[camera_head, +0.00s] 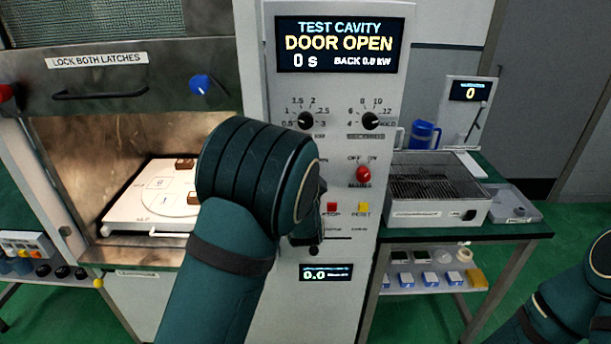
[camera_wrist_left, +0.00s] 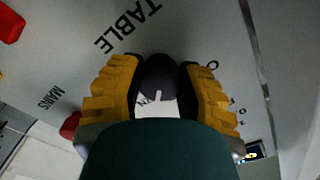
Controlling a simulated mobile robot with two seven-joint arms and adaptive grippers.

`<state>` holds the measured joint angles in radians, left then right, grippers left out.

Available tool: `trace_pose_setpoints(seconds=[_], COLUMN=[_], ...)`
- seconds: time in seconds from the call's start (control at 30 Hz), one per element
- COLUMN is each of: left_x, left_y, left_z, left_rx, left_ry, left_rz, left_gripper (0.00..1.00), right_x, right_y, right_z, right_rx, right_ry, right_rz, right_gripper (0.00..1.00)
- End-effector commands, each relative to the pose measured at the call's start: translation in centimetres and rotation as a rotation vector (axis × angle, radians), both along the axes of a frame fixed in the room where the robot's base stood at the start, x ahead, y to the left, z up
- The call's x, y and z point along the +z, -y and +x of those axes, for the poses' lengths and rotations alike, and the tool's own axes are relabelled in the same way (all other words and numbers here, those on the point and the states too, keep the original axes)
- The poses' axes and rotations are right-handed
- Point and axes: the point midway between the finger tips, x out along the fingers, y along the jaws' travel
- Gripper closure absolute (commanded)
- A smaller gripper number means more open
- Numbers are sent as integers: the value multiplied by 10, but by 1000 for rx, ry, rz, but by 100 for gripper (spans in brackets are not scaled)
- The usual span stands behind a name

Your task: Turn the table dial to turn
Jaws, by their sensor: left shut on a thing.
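The table dial (camera_wrist_left: 161,72) is a dark round knob with a white pointer mark, seen in the left wrist view on the grey panel beside the word TABLE. My left gripper (camera_wrist_left: 160,66) has its two yellow ribbed fingers on either side of the dial, shut on it. The pointer mark is near some lettering that my fingers partly cover, so I cannot read its setting. In the head view my left arm hides the dial and most of the gripper. My right gripper is out of view; only part of the right arm shows at the lower right.
The panel screen (camera_head: 338,45) reads DOOR OPEN. Two upper knobs, a red mains knob (camera_head: 363,175), and red and yellow buttons (camera_head: 361,209) are close by. The open cavity holds a white turntable plate (camera_head: 150,210) with brown blocks. A grill tray (camera_head: 435,185) stands on the right bench.

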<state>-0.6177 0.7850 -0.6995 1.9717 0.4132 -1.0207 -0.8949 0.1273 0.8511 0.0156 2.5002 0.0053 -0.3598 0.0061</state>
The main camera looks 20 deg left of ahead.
Motion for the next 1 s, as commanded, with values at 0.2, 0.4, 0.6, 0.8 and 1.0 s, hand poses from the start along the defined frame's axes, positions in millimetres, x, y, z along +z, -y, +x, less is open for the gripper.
trace_pose_setpoints(seconds=[0.2,0.4,0.6,0.8,1.0], left_x=[-1,0,0,0,0], left_y=[-1,-1,0,3,13], left_z=[0,0,0,-10,-44], left_rx=[1,1,1,0,-1], left_ry=[-2,-2,-1,1,-1], left_rz=[2,1,0,-2,-2], left_gripper=[100,29,29,29,29], right_x=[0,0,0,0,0], right_y=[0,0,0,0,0], right_z=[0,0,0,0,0], right_rx=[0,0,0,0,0], right_ry=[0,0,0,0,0], right_rz=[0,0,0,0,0], right_gripper=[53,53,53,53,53])
